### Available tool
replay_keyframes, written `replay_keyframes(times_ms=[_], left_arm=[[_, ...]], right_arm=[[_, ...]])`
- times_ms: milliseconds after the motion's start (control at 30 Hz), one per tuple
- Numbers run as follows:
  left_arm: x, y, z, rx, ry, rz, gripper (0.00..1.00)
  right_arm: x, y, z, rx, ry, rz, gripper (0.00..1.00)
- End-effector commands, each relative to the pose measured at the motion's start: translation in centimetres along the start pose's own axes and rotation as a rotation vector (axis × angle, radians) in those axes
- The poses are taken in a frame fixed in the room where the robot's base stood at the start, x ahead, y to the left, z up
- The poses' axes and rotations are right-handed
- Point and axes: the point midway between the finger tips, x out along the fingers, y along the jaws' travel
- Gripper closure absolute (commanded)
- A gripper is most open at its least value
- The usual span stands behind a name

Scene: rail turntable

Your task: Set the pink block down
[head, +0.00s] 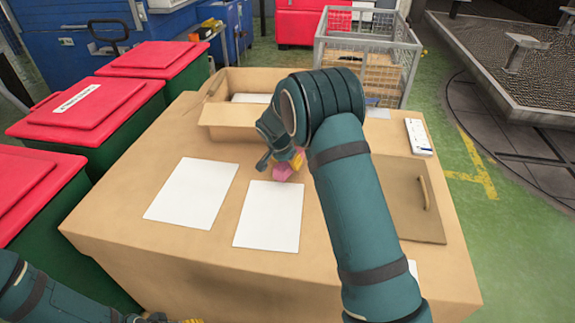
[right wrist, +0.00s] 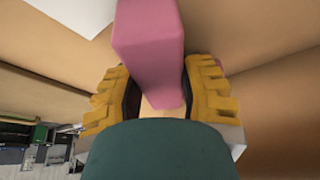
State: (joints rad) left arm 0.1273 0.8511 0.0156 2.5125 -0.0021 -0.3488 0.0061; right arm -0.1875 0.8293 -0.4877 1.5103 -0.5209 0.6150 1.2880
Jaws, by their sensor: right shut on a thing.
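The pink block (head: 282,172) is held by my right gripper (head: 292,162) over the table (head: 210,262), near the far edge of the middle white sheet (head: 268,216). In the right wrist view the pink block (right wrist: 150,42) sits between the yellow fingers of my right gripper (right wrist: 160,88), which are shut on it. I cannot tell whether the block touches the table. A second white sheet (head: 190,193) lies to the left, bare. My left gripper (head: 175,320) shows only partly at the bottom edge, and its fingers are cut off.
An open cardboard box (head: 228,117) stands at the table's back, partly behind my right arm. A brown board with a handle (head: 405,205) and a small white item (head: 418,137) lie on the right. Red-lidded bins (head: 85,110) stand left of the table; a wire cage (head: 395,60) stands behind.

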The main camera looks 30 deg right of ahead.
Motion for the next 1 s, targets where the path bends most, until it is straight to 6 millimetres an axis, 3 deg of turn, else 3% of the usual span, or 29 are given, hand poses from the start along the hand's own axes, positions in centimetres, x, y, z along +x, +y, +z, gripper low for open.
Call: replay_keyframes(times_ms=[100,467,500,567,1000], left_arm=[[0.2,-0.07,0.08,0.001,-0.002,0.0,0.41],[0.56,-0.21,0.07,0.001,-0.001,0.0,0.41],[0.54,-0.2,0.05,0.001,0.0,0.0,0.41],[0.47,-0.18,0.05,0.001,0.0,0.0,0.41],[-0.03,0.01,0.06,0.001,-0.002,0.0,0.41]], right_arm=[[1.12,0.01,0.44,-0.001,0.001,0.0,1.0],[1.42,-0.01,0.56,0.0,0.001,-0.001,1.0],[1.44,0.03,0.59,0.0,0.0,0.0,0.5],[1.37,0.03,0.57,0.0,0.0,0.0,0.33],[0.66,-0.03,0.37,-0.001,0.001,-0.002,0.33]])
